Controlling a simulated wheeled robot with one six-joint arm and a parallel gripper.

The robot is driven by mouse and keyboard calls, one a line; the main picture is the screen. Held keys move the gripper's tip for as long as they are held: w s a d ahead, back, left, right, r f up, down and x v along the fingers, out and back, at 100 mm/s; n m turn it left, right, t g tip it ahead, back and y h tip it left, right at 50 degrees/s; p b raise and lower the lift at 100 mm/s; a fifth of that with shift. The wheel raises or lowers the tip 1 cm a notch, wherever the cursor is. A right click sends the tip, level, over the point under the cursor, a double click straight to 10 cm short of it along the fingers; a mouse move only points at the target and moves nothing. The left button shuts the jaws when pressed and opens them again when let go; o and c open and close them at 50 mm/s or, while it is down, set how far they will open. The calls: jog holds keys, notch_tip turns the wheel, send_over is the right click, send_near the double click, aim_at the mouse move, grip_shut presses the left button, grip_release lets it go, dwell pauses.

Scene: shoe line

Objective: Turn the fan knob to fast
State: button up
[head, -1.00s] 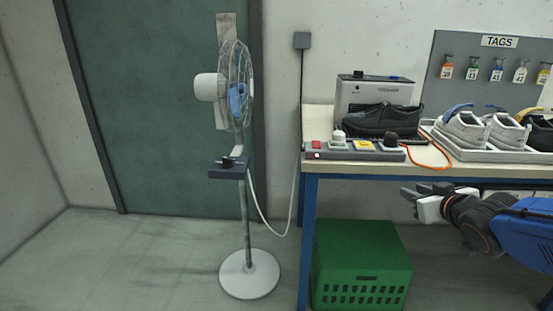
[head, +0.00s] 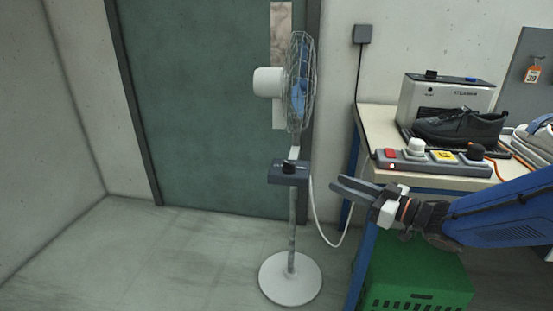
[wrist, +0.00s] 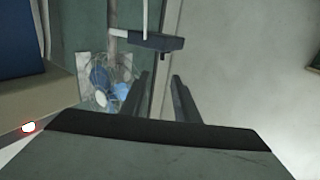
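The pedestal fan (head: 300,85) stands upright on a round white base in front of the green door. The knob's setting is too small to read. My gripper (head: 352,188) is to the right of the control box, apart from it, with its two fingers spread and nothing between them. In the wrist view the fingers (wrist: 160,90) are apart, with the control box (wrist: 158,41) beyond them and the fan head (wrist: 108,82) to their left.
A workbench (head: 385,125) stands at the right, carrying a button panel (head: 435,165), a grey machine (head: 447,98) and a black shoe (head: 460,128). A green crate (head: 415,275) is under it. A white cable (head: 325,232) hangs between fan and bench. Floor left of the fan is clear.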

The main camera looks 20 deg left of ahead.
aim_at(294, 166)
jog(key=x, duration=1.8)
jog(key=shift+s+a, duration=0.15)
jog(key=shift+s, duration=0.1)
jog(key=shift+c, duration=0.7)
grip_shut()
